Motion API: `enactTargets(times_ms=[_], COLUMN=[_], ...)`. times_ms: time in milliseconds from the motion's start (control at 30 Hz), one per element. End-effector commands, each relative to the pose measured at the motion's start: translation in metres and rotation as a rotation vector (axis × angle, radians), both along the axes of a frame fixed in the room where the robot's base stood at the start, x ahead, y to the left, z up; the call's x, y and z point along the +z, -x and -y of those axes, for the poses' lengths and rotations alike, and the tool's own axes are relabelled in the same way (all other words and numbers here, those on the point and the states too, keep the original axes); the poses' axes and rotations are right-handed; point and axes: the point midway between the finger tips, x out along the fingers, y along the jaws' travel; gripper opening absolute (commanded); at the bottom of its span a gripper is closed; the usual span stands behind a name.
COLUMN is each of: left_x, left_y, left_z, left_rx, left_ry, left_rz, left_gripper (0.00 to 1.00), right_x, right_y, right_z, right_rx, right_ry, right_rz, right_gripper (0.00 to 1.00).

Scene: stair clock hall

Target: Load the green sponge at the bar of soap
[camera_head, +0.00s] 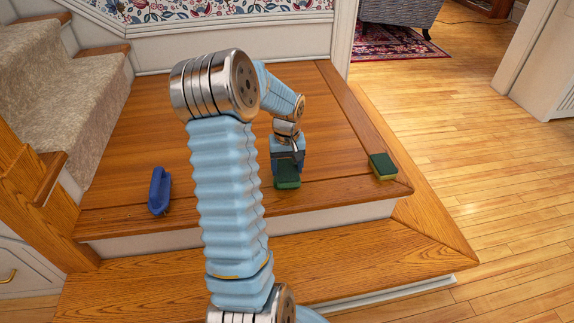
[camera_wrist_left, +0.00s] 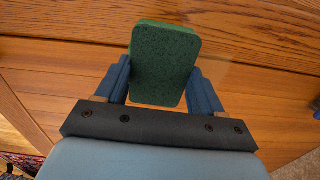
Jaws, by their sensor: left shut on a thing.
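My left gripper (camera_head: 287,162) is shut on a green sponge (camera_head: 288,182) over the front middle of the wooden landing. In the left wrist view the sponge (camera_wrist_left: 165,64) sits between the two blue fingers (camera_wrist_left: 162,88), its green face showing. I cannot tell whether it touches the wood. A second sponge, green on top and yellow below (camera_head: 383,167), lies on the landing's right border, to the right of my gripper. I cannot make out a bar of soap for certain. My right gripper is not in view.
A blue object (camera_head: 159,191), perhaps a brush, is on the landing (camera_head: 132,140) at the left. Carpeted stairs (camera_head: 65,90) rise at the left, and a lower wooden step (camera_head: 370,260) runs along the front. Bare wood lies between the two sponges.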

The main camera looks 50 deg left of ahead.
Motion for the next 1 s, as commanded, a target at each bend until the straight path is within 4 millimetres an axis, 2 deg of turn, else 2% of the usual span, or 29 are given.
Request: enactTargets(times_ms=[1000], left_x=[-0.0068], left_y=[-0.0001], left_z=[0.0002], left_rx=[0.000], left_ry=[0.000], left_rz=[0.000], left_gripper=[0.43], right_x=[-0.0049], right_y=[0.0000], right_z=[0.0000], right_rx=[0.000], right_ry=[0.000], right_rz=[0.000], right_gripper=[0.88])
